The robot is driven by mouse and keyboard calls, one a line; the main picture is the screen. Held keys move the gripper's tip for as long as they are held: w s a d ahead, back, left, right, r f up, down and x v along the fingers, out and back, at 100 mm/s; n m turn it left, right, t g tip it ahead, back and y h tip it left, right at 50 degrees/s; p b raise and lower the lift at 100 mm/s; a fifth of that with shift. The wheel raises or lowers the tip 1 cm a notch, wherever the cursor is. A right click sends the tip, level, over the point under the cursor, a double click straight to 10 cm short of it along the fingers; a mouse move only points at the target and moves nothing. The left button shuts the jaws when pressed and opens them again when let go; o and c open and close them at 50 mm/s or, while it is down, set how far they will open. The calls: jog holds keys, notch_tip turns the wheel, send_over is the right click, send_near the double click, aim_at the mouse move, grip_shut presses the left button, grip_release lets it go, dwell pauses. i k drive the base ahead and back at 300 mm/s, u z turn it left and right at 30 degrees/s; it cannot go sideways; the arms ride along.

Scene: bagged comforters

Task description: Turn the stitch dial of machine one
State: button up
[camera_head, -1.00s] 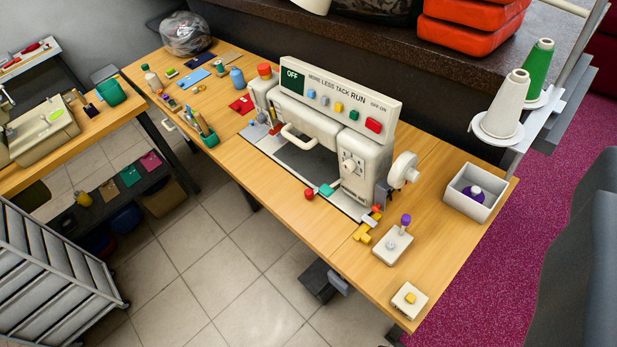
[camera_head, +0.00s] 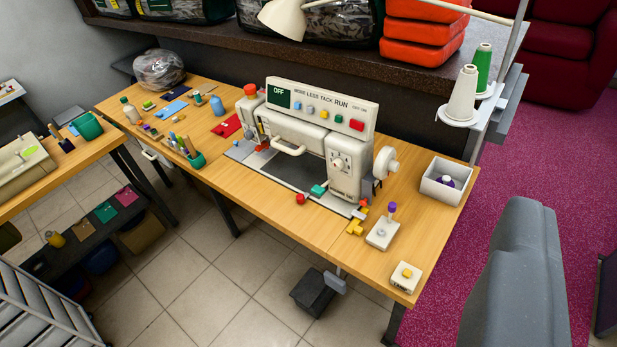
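A cream sewing machine (camera_head: 300,135) stands on a wooden table (camera_head: 440,222). Its top panel reads OFF, MORE, LESS, TACK, RUN and carries several coloured buttons. A small round dial (camera_head: 338,164) is on the front of its right-hand housing; I take it for the stitch dial, though its marks are too small to read. A white handwheel (camera_head: 386,161) is on the machine's right side. No gripper fingers show, and nothing touches the machine.
A white box (camera_head: 447,184) and a joystick box (camera_head: 382,234) stand right of the machine. Thread cones (camera_head: 461,97) are on a rack at the back right. A grey chair back (camera_head: 518,280) fills the lower right. Tiled floor (camera_head: 215,275) lies open in front.

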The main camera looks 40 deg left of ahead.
aim_at(337, 164)
jog(key=z, duration=0.15)
jog(key=i, duration=0.9)
jog(key=u, duration=0.05)
